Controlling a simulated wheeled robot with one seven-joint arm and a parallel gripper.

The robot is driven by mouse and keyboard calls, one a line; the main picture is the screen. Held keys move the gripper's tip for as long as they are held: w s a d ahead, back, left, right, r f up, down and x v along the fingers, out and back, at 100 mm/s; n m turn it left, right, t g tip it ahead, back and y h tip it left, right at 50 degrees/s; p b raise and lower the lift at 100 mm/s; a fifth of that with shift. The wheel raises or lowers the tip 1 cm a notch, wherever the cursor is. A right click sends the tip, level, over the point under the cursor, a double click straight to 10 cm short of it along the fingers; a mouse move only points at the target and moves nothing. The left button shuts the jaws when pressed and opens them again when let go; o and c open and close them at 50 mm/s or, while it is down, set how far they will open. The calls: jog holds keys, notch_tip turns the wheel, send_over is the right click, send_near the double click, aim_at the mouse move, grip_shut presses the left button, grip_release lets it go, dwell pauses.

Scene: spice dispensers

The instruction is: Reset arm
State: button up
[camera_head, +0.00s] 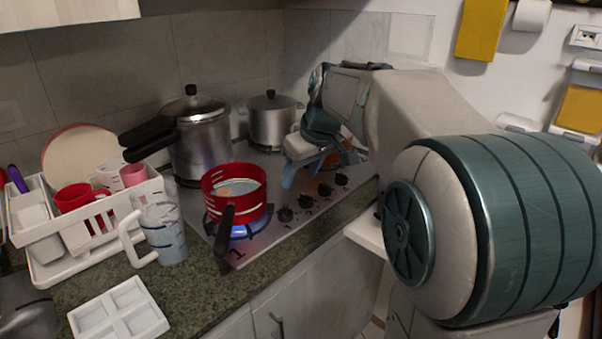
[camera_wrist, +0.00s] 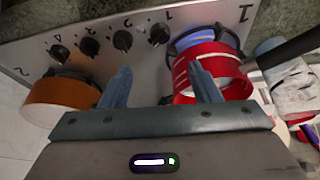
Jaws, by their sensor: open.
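My gripper (camera_head: 318,168) is open above the right part of the stove (camera_head: 290,222), beside the control knobs. The wrist view shows its two blue-grey fingers (camera_wrist: 160,75) spread apart with nothing held between them. The stove's steel top and knobs (camera_wrist: 90,46) lie beyond the fingertips. A red pot (camera_head: 220,206) with a dark handle sits on the front left burner, with a blue flame under it. The pot also shows in the wrist view (camera_wrist: 227,82), behind and beside the right finger. An orange-brown round vessel (camera_wrist: 58,103) shows left of the fingers, partly hidden by my gripper in the head view.
A pressure cooker (camera_head: 203,150) and a lidded steel pot (camera_head: 272,125) stand at the back. A white dish rack (camera_head: 60,235), a glass mug (camera_head: 165,240) and a white divided tray (camera_head: 120,315) occupy the left counter. The front counter strip (camera_head: 265,272) is clear.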

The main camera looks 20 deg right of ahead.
jog(key=shift+s, duration=0.1)
jog(key=s+a+f+m+h+p, duration=0.1)
jog(key=s+p, duration=0.3)
jog(key=s, duration=0.7)
jog(key=s+a+f+m+g+h+p, duration=0.1)
jog(key=s+f+m+p, duration=0.2)
jog(key=s, duration=0.8)
jog(key=shift+s+f+m+p, duration=0.15)
jog(key=shift+f+m+p, duration=0.2)
jog(key=shift+f+m, duration=0.35)
